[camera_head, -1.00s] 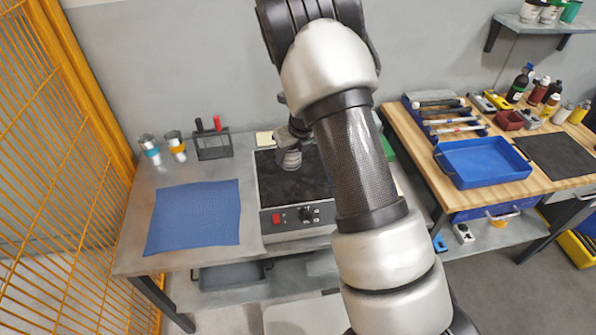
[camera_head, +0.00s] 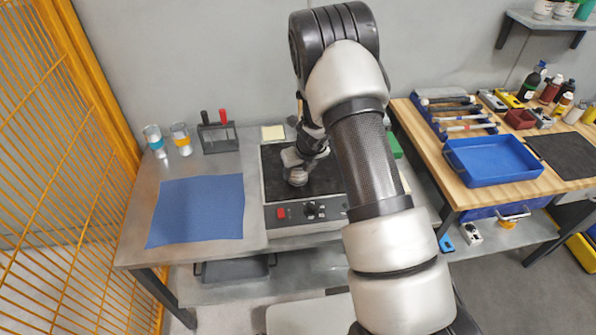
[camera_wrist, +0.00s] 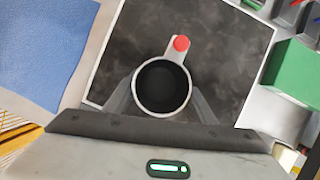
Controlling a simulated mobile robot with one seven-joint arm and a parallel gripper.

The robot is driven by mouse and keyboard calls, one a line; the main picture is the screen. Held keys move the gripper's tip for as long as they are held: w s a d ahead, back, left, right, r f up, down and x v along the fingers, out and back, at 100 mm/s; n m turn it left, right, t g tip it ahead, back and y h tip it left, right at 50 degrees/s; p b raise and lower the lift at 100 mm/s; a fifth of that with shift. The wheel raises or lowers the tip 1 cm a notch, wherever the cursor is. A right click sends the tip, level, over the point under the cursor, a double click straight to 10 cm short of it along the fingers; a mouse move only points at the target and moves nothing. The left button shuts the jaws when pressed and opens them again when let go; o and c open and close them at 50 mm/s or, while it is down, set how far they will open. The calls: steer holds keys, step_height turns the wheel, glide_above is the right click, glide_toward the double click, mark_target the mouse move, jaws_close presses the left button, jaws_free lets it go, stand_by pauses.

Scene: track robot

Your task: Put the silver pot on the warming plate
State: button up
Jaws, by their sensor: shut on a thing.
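The silver pot (camera_wrist: 138,90) is a round, open-topped vessel with a dark inside and a short handle with a red tip pointing away from my gripper. In the head view the pot (camera_head: 296,179) shows small beneath my gripper (camera_head: 297,168), over the black top of the warming plate (camera_head: 323,181). My gripper (camera_wrist: 162,98) is shut on the pot, one finger on each side of its body. The pot looks upright. The warming plate's dark surface (camera_wrist: 235,62) surrounds it in the wrist view. I cannot tell whether the pot's base touches the plate.
A blue mat (camera_head: 198,212) lies left of the plate. A green block (camera_wrist: 295,72) is close on the right. The wooden bench (camera_head: 450,185) holds a blue tray (camera_head: 492,160).

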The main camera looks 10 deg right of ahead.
steer(key=o, duration=0.7)
steer(key=shift+f, duration=0.15)
steer(key=shift+c, duration=0.2)
steer(key=o, duration=0.4)
steer(key=shift+o, duration=0.2)
